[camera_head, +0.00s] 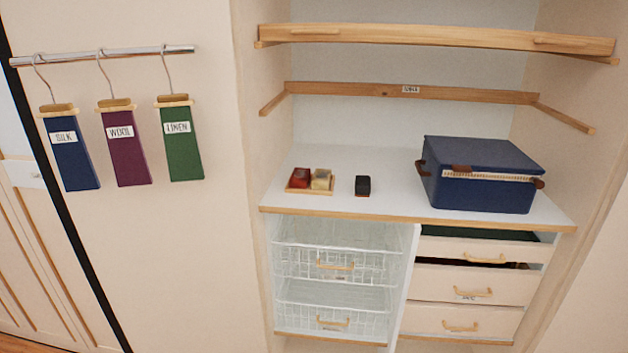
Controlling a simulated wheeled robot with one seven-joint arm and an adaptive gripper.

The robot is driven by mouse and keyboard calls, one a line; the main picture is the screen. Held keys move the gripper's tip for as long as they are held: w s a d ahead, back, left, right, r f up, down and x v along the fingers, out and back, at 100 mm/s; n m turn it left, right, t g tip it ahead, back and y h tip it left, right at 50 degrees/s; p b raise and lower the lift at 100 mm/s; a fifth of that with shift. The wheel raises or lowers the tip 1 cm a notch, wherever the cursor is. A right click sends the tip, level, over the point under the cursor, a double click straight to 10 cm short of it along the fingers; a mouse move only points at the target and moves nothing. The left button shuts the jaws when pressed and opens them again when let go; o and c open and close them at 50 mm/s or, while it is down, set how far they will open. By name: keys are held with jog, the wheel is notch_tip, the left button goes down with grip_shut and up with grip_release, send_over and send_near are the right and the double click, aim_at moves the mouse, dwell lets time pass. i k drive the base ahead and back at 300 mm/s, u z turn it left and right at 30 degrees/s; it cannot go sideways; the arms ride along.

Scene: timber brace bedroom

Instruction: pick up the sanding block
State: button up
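A small dark block with a reddish strip along its bottom edge (362,186) stands on the white shelf, and it looks like the sanding block. It stands alone, a short way right of a small wooden tray (309,192). The tray holds a dark red block (300,177) and a tan block (321,179). The blocks carry no readable labels, so I cannot be certain which is the sanding block. My gripper is not in view.
The white shelf (390,204) has a wooden front edge. A blue case (482,176) stands at its right. Wooden rails (436,36) cross above. Wire baskets (335,265) and drawers (478,282) are below, the top drawer slightly open. Labelled fabric swatches (124,150) hang at left.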

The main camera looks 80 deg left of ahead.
aim_at(362, 183)
jog(key=u, duration=2.75)
